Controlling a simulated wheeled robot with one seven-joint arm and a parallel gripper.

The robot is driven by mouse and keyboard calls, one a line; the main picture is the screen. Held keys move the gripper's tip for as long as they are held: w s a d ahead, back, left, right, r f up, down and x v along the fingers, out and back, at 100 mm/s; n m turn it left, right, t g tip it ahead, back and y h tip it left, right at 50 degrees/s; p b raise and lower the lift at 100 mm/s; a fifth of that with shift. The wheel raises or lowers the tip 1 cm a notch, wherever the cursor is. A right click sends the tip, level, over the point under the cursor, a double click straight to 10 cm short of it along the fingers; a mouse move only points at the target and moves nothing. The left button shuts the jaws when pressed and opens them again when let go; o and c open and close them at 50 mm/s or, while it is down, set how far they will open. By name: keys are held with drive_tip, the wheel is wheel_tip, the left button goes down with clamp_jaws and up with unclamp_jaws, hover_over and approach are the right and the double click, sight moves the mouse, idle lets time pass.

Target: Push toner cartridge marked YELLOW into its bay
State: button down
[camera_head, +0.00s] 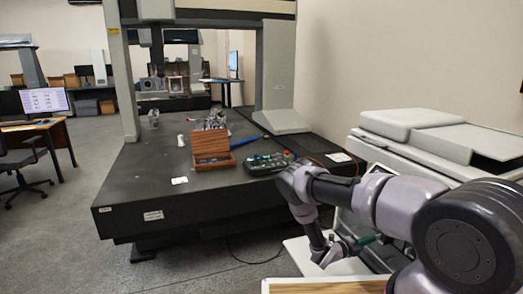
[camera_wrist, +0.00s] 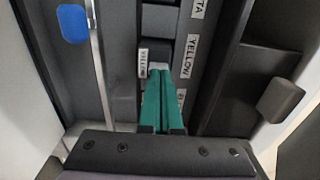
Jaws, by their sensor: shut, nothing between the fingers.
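In the wrist view, the toner cartridge marked YELLOW (camera_wrist: 143,62) shows as a dark end with a small white label. A larger YELLOW label (camera_wrist: 188,57) is on the dark frame to its right, beside the bay. My gripper (camera_wrist: 159,68) has its two green fingers together and empty, with their tips at or very near the cartridge end. Contact cannot be told, and the fingers hide part of the bay. In the head view, my gripper (camera_head: 370,239) reaches toward the front of the pale printer (camera_head: 440,130); the cartridge is not visible there.
Another label ending in TA (camera_wrist: 197,8) sits above. A blue tab (camera_wrist: 72,24) is at upper left and a grey catch (camera_wrist: 281,100) at right. In the head view, a dark measuring table (camera_head: 150,190) with a wooden box (camera_head: 211,148) stands left of the printer.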

sight(379, 239)
drive_tip(key=shift+x, duration=2.7)
drive_tip(key=v, duration=1)
drive_tip(key=shift+a, duration=0.15)
